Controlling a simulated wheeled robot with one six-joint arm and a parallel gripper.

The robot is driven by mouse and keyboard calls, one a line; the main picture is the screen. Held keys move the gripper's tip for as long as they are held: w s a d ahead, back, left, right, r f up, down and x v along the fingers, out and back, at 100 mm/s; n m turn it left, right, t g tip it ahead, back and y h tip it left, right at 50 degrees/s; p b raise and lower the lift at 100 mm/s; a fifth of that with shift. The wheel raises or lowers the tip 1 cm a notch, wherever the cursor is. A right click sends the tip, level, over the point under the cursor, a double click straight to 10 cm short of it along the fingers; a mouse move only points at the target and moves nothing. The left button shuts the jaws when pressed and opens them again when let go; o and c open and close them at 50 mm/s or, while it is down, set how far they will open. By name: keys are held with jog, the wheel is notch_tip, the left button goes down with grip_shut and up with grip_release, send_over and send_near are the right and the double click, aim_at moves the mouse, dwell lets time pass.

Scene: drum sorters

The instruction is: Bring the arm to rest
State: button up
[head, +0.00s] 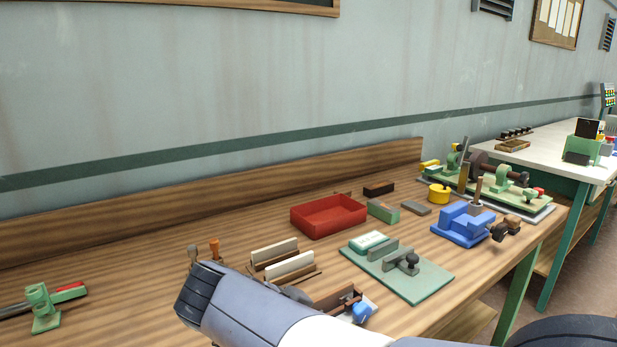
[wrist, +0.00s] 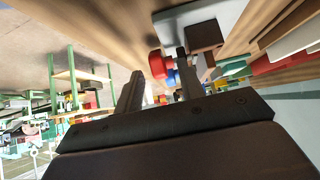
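My arm (head: 262,318) shows as a grey-blue link across the bottom middle of the head view, over the front of the wooden workbench (head: 150,270). My gripper is not visible in the head view. In the wrist view my gripper (wrist: 159,62) has its two dark fingers apart, with nothing seen held between them. A red rounded part (wrist: 157,64) shows beyond the fingers, and I cannot tell how far away it is.
The bench holds a red tray (head: 328,230), a green plate with a clamp (head: 420,285), a blue vise (head: 462,226) and a yellow round part (head: 438,194). A small fixture with a blue knob (head: 361,313) sits beside my arm.

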jog(key=shift+x, duration=1.15)
jog(key=shift+w+d+r+p, duration=0.15)
jog(key=shift+d+r+p, duration=0.05)
jog(key=shift+p, duration=0.2)
jog(key=g+y+p, duration=0.2)
jog(key=y+p, duration=0.1)
jog(key=shift+w+d+r, duration=0.1)
jog(key=shift+d, duration=0.05)
jog(key=g+y+p, duration=0.1)
jog(key=y, duration=0.1)
jog(key=shift+w+d+g+y, duration=0.1)
jog(key=shift+d+g+y, duration=0.05)
jog(key=shift+g+y, duration=0.2)
jog(key=shift+w+d+g+y, duration=0.15)
jog(key=shift+g+y, duration=0.6)
jog(key=shift+y, duration=0.4)
jog(key=r, duration=0.2)
jog(key=s+r+h+p, duration=0.1)
jog(key=r, duration=0.2)
jog(key=a+r+h, duration=0.1)
jog(key=r, duration=0.2)
jog(key=shift+s+a+r+p, duration=0.1)
jog(key=shift+s+p, duration=0.05)
jog(key=shift+p, duration=0.2)
jog(key=shift+s+a+f+h+b, duration=0.25)
jog(key=shift+s+f+h, duration=0.1)
jog(key=shift+f+h, duration=0.2)
jog(key=shift+s+a+f+h+b, duration=0.2)
jog(key=shift+s+a+f+h, duration=0.1)
jog(key=shift+f+h, duration=0.25)
